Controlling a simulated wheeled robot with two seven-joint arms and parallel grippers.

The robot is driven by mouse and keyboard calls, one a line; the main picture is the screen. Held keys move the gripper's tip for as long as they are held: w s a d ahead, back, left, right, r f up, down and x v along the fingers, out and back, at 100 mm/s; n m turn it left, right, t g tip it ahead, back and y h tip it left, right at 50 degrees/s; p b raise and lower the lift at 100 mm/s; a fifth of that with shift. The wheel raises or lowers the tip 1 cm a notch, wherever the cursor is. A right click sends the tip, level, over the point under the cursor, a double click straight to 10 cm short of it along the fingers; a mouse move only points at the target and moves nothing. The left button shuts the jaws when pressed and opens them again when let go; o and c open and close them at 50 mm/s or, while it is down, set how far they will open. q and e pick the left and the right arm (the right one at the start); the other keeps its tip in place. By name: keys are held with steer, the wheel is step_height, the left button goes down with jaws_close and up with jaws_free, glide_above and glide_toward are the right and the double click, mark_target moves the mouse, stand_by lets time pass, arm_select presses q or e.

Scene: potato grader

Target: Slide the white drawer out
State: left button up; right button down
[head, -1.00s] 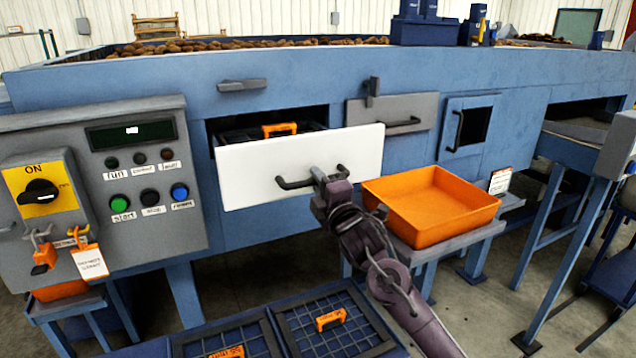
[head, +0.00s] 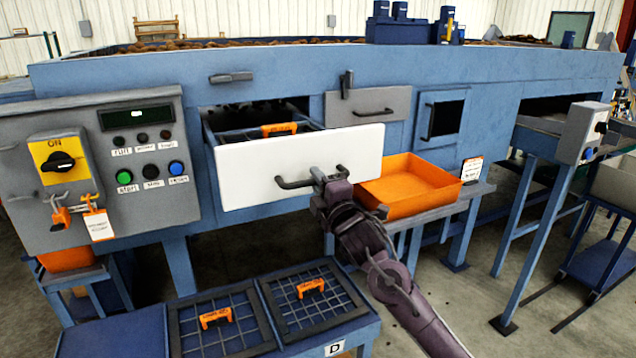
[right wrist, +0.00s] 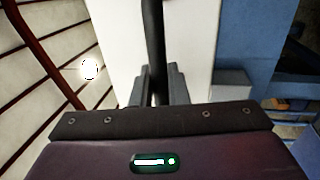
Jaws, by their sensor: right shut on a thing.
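The white drawer (head: 300,168) stands partly out of its opening in the blue machine, and its inside shows behind the white front. A blue grid screen with an orange handle (head: 279,129) lies in it. My right gripper (head: 327,180) is shut on the dark bar handle (head: 295,183) of the drawer front. In the right wrist view the handle (right wrist: 154,45) runs between the two fingers (right wrist: 158,88), against the white front (right wrist: 190,50). My left gripper is not in view.
An orange tray (head: 410,205) sits on a stand close to the drawer's right side. A control panel (head: 150,185) is on the left. A low blue stand holds grid screens (head: 312,300) below the drawer.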

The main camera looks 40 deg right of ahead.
steer(key=shift+a+f, duration=0.15)
steer(key=shift+f, duration=0.2)
steer(key=c, duration=1.7)
jaws_free()
steer(key=shift+c, duration=0.2)
steer(key=shift+o, duration=1.1)
steer(key=shift+s+r, duration=0.1)
steer(key=shift+s, duration=0.05)
steer(key=shift+s+r, duration=0.15)
steer(key=shift+r, duration=0.05)
steer(key=shift+f, duration=0.15)
steer(key=b+v, duration=0.2)
steer(key=v, duration=0.5)
steer(key=shift+s+a+b, duration=0.1)
steer(key=shift+s+b, duration=0.2)
steer(key=shift+s, duration=0.1)
